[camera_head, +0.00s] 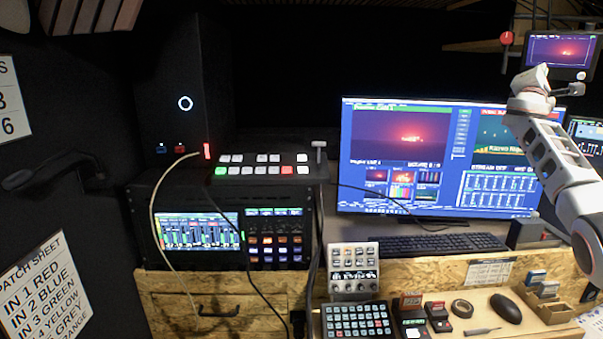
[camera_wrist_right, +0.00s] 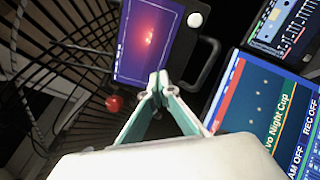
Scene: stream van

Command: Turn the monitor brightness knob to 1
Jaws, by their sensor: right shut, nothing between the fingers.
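The small monitor (camera_head: 562,48) hangs at the upper right of the head view and shows a red sunset picture. In the right wrist view the monitor (camera_wrist_right: 142,42) fills the top middle. A pale round knob (camera_wrist_right: 195,20) sits on its dark frame; in the head view the knob (camera_head: 581,76) is at the lower right corner. Any scale marks are too small to read. My right gripper (camera_head: 572,90) is just below the monitor. In the wrist view the gripper's fingertips (camera_wrist_right: 158,80) meet, empty, apart from the knob in the picture. My left gripper is out of view.
A large monitor (camera_head: 430,205) stands on the desk below my right arm. A red ball (camera_head: 507,38) on a thin stem is left of the small monitor. A dark handle (camera_wrist_right: 208,62) juts beside the monitor frame. A wire rack (camera_wrist_right: 60,60) is behind.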

